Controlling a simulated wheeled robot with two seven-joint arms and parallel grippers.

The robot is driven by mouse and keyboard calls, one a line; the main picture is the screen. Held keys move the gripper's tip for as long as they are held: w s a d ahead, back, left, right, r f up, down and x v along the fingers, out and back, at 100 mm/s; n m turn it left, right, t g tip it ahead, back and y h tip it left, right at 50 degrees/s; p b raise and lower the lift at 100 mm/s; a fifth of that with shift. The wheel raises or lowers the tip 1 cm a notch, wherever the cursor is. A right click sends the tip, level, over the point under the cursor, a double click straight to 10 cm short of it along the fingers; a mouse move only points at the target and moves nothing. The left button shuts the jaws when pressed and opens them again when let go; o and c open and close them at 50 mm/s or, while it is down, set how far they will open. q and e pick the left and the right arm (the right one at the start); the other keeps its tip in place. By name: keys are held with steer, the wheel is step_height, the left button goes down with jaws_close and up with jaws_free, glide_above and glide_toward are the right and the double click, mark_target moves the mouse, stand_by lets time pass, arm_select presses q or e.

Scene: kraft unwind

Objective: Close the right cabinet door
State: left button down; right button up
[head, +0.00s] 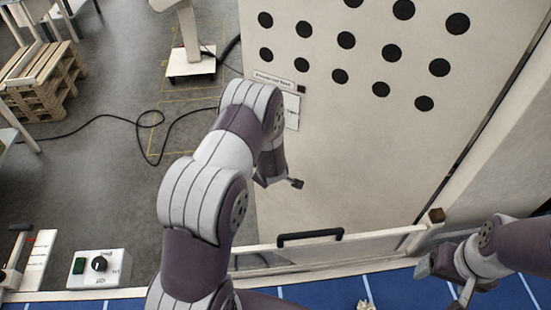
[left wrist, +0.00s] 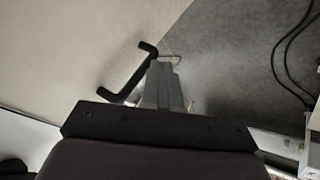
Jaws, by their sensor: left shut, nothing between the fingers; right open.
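A cream cabinet door edge (head: 370,242) with a black bar handle (head: 310,237) runs across the lower middle of the head view. The handle also shows in the left wrist view (left wrist: 130,78), set on a cream surface. My left gripper (head: 296,183) is shut and empty, above and beyond the handle in the head view. In the left wrist view its fingers (left wrist: 165,62) are just right of the handle; I cannot tell whether they touch it. My right gripper (head: 446,281) is open and empty at the lower right, near a small brown block at the door edge's right end.
A large cream panel with black round holes (head: 340,130) fills the upper right. Blue surface (head: 390,290) lies along the bottom, with a control box (head: 100,269) at its left. Wooden pallets (head: 45,80) and a black cable (head: 110,120) are on the grey floor.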

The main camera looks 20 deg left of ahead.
arm_select(q)
steer(key=b+x, duration=0.2)
steer(key=x, duration=0.5)
steer(key=w+m+t+h, duration=0.1)
steer(key=w+m, duration=0.1)
steer(key=w, duration=0.9)
steer(key=shift+d+f+m+h, duration=0.2)
steer(key=shift+d+m+h, duration=0.1)
steer(key=shift+m, duration=0.1)
arm_select(e)
steer(key=shift+w+a+f, duration=0.15)
steer(key=shift+w+f, duration=0.1)
steer(key=shift+f, duration=0.25)
steer(key=shift+w+a+f, duration=0.1)
steer(key=shift+w+f, duration=0.15)
steer(key=shift+f, duration=0.2)
arm_select(q)
steer(key=shift+s+a, duration=0.1)
steer(key=shift+s, duration=0.05)
arm_select(e)
steer(key=shift+s, duration=0.2)
